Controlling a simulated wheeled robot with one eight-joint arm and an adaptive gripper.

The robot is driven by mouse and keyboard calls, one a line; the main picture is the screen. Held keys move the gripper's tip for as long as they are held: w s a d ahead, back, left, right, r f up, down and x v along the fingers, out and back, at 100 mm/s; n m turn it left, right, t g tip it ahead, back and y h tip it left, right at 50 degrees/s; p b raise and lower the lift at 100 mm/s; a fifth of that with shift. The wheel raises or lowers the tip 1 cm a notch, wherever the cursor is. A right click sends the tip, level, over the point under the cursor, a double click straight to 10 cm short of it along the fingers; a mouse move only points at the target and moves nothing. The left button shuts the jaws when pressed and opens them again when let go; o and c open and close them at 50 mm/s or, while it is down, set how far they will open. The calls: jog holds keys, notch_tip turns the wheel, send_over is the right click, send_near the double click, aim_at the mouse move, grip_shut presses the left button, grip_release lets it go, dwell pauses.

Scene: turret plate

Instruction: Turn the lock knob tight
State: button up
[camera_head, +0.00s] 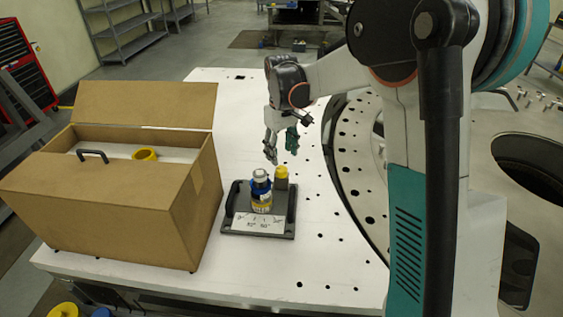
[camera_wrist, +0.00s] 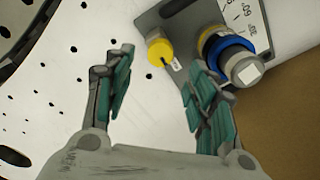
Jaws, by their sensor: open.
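A small yellow knob (camera_head: 282,171) stands on a dark turret plate (camera_head: 281,215), just behind and right of a blue cylinder with a grey top (camera_head: 261,190). In the wrist view the yellow knob (camera_wrist: 160,52) has a dark line and a small white tag beside it. The blue cylinder with its grey square-ended top (camera_wrist: 240,68) is to its right, by a white scale with numbers. My gripper (camera_head: 281,152) is open and empty above the plate, behind the knob. In the wrist view, its teal-padded fingers (camera_wrist: 160,62) are apart, with the knob showing between and beyond their tips.
A large open cardboard box (camera_head: 115,205) stands left of the plate on the white table (camera_head: 320,270). A dark handle (camera_head: 232,198) rises at the plate's left edge. A big ring with holes (camera_head: 352,185) lies to the right. The front table is clear.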

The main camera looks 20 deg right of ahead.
aim_at(282, 169)
jog(key=shift+r, duration=2.7)
